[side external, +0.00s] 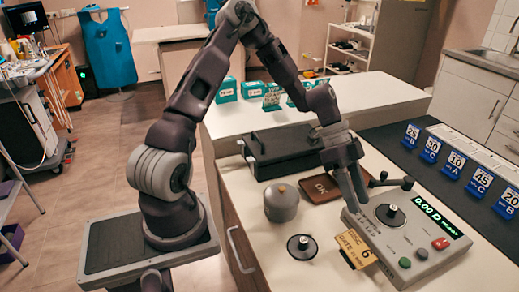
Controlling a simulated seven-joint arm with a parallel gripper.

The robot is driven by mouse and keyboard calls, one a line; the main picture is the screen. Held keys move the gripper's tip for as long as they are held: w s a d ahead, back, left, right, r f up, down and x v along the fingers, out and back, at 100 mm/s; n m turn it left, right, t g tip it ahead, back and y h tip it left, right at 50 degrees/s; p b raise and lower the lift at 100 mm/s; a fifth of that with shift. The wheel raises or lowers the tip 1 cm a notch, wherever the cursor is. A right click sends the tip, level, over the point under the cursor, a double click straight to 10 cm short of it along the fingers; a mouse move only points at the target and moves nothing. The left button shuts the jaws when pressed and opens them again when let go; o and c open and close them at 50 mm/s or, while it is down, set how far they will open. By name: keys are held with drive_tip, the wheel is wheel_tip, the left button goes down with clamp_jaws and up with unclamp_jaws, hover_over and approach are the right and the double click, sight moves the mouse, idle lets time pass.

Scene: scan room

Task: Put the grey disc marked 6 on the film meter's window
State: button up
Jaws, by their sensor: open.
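The film meter (425,252) is a light grey box at the front right with a lit green display reading 0.00 D. A dark disc with a black knob (391,214) sits on its top, left of the display; whether the window is under it I cannot tell. Another dark, light-rimmed disc with a knob (302,247) lies on the white counter left of the meter. I can read no number on either disc. A yellow card marked 6 (356,248) stands between that disc and the meter. My gripper (359,205) is open, pointing down by the meter's back left corner, apparently empty.
A grey lidded pot (281,203) and a brown tray (316,192) stand behind the loose disc. A black case (284,152) is farther back. A dark lever (392,182) rises behind the meter. Blue number cards (455,166) line the right side. The counter's front left is clear.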

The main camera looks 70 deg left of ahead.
drive_tip(key=s+r+n+t+y, duration=0.2)
drive_tip(key=s+r+n+y, duration=0.2)
drive_tip(key=s+r, duration=0.5)
drive_tip(key=s+a+r+n+t+y, duration=0.1)
drive_tip(key=s+r+n+y, duration=0.3)
drive_tip(key=s+r+n, duration=0.4)
drive_tip(key=s+r+t, duration=0.1)
drive_tip(key=s, duration=0.6)
drive_tip(key=shift+s+a, duration=0.3)
drive_tip(key=shift+r, duration=0.1)
